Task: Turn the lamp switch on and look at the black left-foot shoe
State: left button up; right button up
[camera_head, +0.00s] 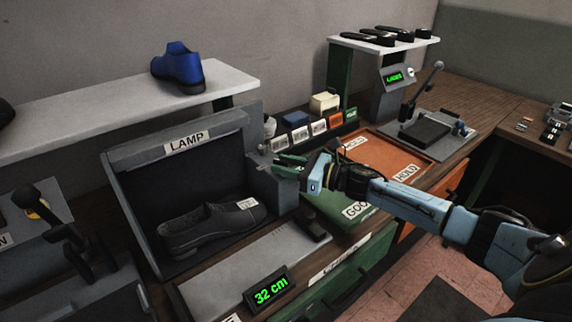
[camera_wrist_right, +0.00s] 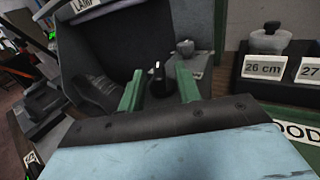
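The grey lamp box (camera_head: 128,160), labelled LAMP, has a dark, unlit interior. In the right wrist view, the black lamp switch (camera_wrist_right: 158,79), with a pale tip, stands between and just beyond the fingertips (camera_wrist_right: 160,88). I cannot tell whether they touch it. My left gripper is not in view.
A 32 cm display (camera_head: 270,290) stands before the box. A blue shoe (camera_head: 179,66) is on the shelf above. Small labelled blocks (camera_head: 298,120) stand behind my gripper. An orange tray (camera_head: 385,157) and a lever press (camera_head: 425,130) are to the right.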

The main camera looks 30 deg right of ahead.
jog(key=shift+c, duration=0.3)
grip_shut()
jog(key=shift+m+h, duration=0.3)
jog(key=shift+h, duration=0.1)
jog(key=shift+s+a+r+m+t+h+p, duration=0.1)
jog(key=shift+a+m+t+h+p, duration=0.1)
jog(key=shift+m+t+h+p, duration=0.65)
jog(key=m+h, duration=0.1)
jog(key=h, duration=0.1)
jog(key=m+t+h, duration=0.1)
jog(key=m+h, duration=0.1)
jog(key=h, duration=0.1)
jog(key=shift+a, duration=0.15)
jog(key=m+h, duration=0.1)
jog(key=h, duration=0.1)
jog(key=m+h, duration=0.2)
jog(key=h, duration=0.1)
jog(key=shift+a+p, duration=0.2)
jog(key=shift+p, duration=0.1)
jog(key=shift+a+m+g+h, duration=0.15)
jog(key=shift+m+g+h, duration=0.5)
jog(key=shift+m+h, duration=1.55)
jog(key=shift+n+h, duration=0.25)
jog(key=shift+h, duration=0.2)
